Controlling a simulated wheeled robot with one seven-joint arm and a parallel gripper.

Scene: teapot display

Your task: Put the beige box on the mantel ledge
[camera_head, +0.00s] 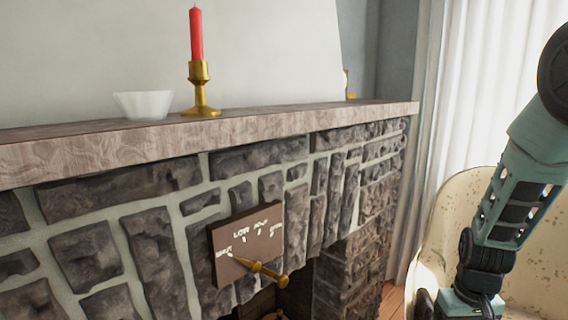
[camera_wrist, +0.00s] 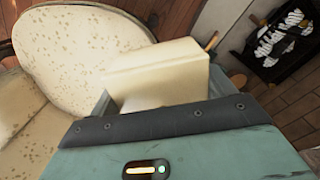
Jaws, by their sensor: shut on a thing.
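The mantel ledge (camera_head: 290,124) is a long stone shelf across the head view, above a dark stone fireplace. The beige box (camera_wrist: 158,74) is in the middle of the wrist view, between the fingers of my gripper (camera_wrist: 160,92). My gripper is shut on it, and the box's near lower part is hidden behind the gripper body. The fingers and the box are out of that view.
A white bowl (camera_head: 143,104) and a brass candlestick (camera_head: 200,92) with a red candle stand on the ledge. The ledge right of the candlestick is mostly clear. A brown sign (camera_head: 246,243) is on the stonework below. A spotted cream armchair (camera_wrist: 75,50) is beside my gripper.

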